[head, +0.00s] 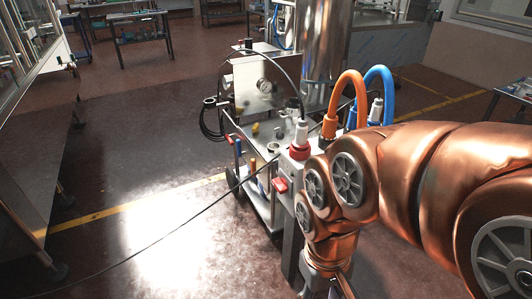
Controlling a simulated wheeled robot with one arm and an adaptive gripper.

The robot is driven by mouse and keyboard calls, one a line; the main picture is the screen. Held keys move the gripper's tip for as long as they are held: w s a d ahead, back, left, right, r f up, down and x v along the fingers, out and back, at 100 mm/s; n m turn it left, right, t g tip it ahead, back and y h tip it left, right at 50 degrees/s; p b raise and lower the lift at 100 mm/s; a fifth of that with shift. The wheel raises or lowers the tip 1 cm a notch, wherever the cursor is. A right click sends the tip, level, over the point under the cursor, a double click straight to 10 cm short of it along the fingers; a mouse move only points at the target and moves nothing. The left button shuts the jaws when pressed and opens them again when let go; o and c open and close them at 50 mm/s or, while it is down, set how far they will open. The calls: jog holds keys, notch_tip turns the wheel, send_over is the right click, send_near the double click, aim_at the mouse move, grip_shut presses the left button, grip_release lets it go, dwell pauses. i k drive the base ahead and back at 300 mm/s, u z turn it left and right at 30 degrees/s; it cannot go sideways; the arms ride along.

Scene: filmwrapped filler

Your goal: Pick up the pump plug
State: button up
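A white plug (301,132) with a black cable stands upright in a red socket ring (299,152) on top of a grey post. It looks like the pump plug, though no label is readable. My copper-coloured arm reaches in from the right and bends down in front of the post. My gripper (340,287) is at the bottom edge, below and to the right of the plug and apart from it. Its fingers are mostly cut off, so I cannot see whether they are open.
Orange (347,78) and blue (379,74) hoses arch just right of the plug. A red switch (280,185) is on the post's side. A metal cart (262,163) stands behind. A black cable (160,243) trails across the floor, which is open at left.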

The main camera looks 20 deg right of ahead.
aim_at(301, 142)
jog(key=u, duration=0.7)
jog(key=k, duration=1)
jog(key=u, duration=0.9)
jog(key=i, duration=1.2)
jog(key=z, duration=0.95)
jog(key=i, duration=0.95)
jog(key=z, duration=1.2)
jog(key=i, duration=0.2)
jog(key=z, duration=0.2)
